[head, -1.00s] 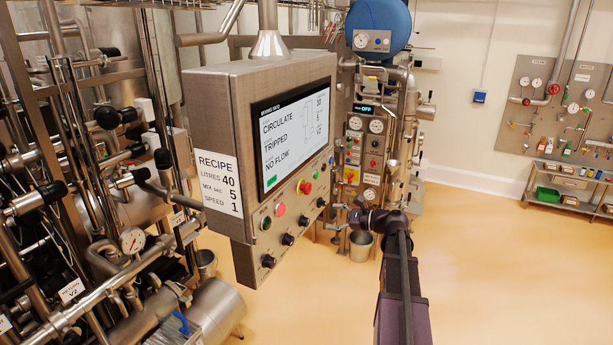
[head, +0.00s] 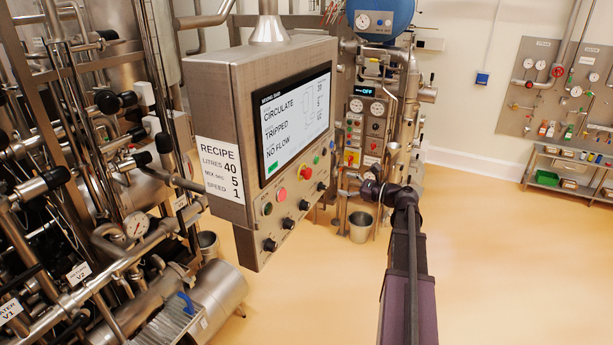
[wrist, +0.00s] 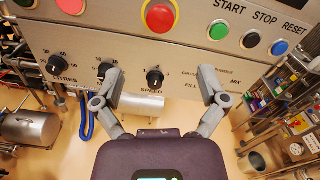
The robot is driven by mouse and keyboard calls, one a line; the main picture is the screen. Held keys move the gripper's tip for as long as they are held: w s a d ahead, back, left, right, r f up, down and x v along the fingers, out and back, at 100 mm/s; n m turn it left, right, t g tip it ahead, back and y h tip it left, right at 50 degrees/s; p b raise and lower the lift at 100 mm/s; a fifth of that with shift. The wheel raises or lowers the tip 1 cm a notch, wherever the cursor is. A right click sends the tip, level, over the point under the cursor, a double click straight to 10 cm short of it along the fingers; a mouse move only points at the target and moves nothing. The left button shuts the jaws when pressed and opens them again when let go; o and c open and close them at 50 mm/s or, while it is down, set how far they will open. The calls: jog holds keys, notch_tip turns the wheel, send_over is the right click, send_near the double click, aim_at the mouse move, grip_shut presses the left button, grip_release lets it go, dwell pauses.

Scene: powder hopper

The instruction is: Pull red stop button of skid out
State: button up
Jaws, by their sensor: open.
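A red mushroom button with a yellow ring (wrist: 161,14) sits on the steel control console (head: 225,100), at the top of the wrist view and cut by its edge. It also shows in the head view (head: 305,173). My gripper (wrist: 160,82) is open and empty, with its fingers apart below that button, over the row of black knobs. In the head view my gripper (head: 346,184) is small, to the right of the console face. Another red button on a yellow plate (head: 351,158) is on the equipment behind.
A steel bucket (head: 360,228) stands behind my arm. Pipework crowds the left; the floor at right is clear.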

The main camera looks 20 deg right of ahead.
aim_at(311, 175)
jog(key=x, duration=1.2)
jog(key=shift+w+a, duration=0.25)
